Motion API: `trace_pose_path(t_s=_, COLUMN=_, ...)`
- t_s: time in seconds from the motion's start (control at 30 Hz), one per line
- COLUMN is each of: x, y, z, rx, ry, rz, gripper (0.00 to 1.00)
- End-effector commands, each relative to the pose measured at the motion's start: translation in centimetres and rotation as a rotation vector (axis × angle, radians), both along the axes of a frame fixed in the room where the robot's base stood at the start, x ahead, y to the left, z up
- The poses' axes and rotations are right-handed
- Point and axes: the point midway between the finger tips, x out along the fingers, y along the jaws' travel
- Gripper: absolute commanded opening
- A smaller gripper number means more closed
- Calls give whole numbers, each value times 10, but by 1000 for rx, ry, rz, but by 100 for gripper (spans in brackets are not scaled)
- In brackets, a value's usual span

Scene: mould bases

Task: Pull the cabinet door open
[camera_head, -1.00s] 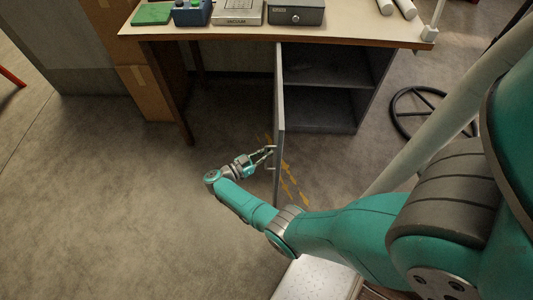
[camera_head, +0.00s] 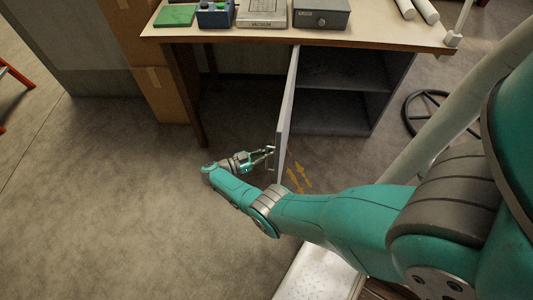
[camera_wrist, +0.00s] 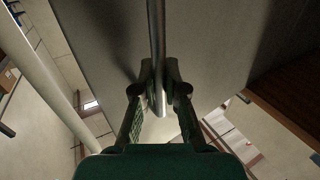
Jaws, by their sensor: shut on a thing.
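The grey cabinet (camera_head: 334,112) stands under the table with its door (camera_head: 287,112) swung open, seen nearly edge-on, and its shelf inside in view. My gripper (camera_head: 268,154) is at the left face of the door, near its front edge. In the wrist view my gripper (camera_wrist: 159,98) has its two fingers closed around the bar handle (camera_wrist: 157,40), which runs up the grey door face (camera_wrist: 210,40). The handle is mostly hidden by the fingers in the head view.
The table (camera_head: 390,37) bears a green mat (camera_head: 174,16), a blue box (camera_head: 215,15) and a grey box (camera_head: 321,14). Cardboard boxes (camera_head: 160,92) stand at the left. A dark wheel-like base (camera_head: 432,116) is at the right. The floor left of the door is clear.

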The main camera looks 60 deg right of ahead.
Motion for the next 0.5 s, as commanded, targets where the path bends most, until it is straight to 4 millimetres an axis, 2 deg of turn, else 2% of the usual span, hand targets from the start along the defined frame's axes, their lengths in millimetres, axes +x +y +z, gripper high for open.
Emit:
trace_pose_path(t_s=0.03, x=-3, y=3, z=-3, rx=5, ry=6, rz=-2, gripper=0)
trace_pose_path(t_s=0.07, x=-3, y=3, z=-3, rx=5, ry=6, rz=-2, gripper=16)
trace_pose_path(t_s=0.1, x=-3, y=2, z=-3, rx=4, ry=7, rz=-2, gripper=26)
trace_pose_path(t_s=0.13, x=-3, y=2, z=-3, rx=4, ry=6, rz=-2, gripper=33)
trace_pose_path(t_s=0.17, x=-3, y=2, z=-3, rx=4, ry=6, rz=-1, gripper=37)
trace_pose_path(t_s=0.5, x=-1, y=1, z=0, rx=2, ry=1, rz=0, gripper=37)
